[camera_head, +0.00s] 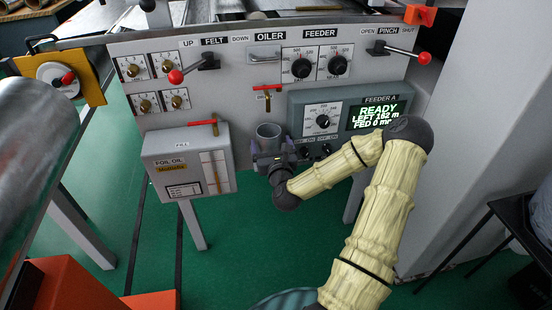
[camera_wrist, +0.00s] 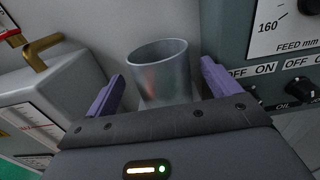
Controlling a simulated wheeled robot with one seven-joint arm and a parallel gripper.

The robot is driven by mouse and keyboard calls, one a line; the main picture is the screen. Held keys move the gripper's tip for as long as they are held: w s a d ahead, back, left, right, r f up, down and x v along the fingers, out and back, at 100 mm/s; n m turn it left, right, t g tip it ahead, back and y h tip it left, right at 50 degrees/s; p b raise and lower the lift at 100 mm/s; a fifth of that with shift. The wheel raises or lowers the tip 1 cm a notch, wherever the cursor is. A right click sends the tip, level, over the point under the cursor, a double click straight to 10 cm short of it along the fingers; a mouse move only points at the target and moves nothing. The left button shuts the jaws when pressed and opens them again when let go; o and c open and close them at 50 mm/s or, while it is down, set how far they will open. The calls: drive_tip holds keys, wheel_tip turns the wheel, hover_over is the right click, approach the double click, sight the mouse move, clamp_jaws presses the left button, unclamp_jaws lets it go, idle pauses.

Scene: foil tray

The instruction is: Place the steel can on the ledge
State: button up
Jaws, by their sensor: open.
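The steel can (camera_head: 268,134) is an open-topped grey metal cylinder. It stands upright in front of the machine's panel, between the foil oil box and the feeder box. In the wrist view the can (camera_wrist: 160,75) sits between the two purple fingers of my gripper (camera_wrist: 162,70), with a visible gap on each side. My gripper (camera_head: 274,160) is open, and its body hides the can's lower part. What the can rests on is hidden, and I cannot make out the ledge clearly.
The foil oil box (camera_head: 188,162) stands left of the can, and the Feeder A box (camera_head: 345,115) stands right of it. A red-handled tap (camera_head: 266,92) is on the panel above the can. A large metal roller (camera_head: 45,140) is at far left. Green floor lies below.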

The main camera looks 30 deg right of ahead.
drive_tip(key=p+v, duration=0.5)
drive_tip(key=v, duration=0.3)
idle(0.5)
drive_tip(key=s+a+f+n+g+y, duration=0.15)
drive_tip(key=a+n+g+y, duration=0.35)
drive_tip(key=n, duration=0.6)
drive_tip(key=a+f+n+g+y, duration=0.25)
drive_tip(key=a+n, duration=0.45)
drive_tip(key=n, duration=0.4)
drive_tip(key=s+a+r+n+g+h, duration=0.2)
drive_tip(key=s+r+n+g, duration=0.5)
drive_tip(key=s+r+n, duration=0.3)
drive_tip(key=s+n, duration=0.4)
drive_tip(key=n, duration=0.3)
drive_tip(key=shift+a+r, duration=0.2)
drive_tip(key=shift+r, duration=0.2)
drive_tip(key=shift+h, duration=0.25)
drive_tip(key=shift+c, duration=0.2)
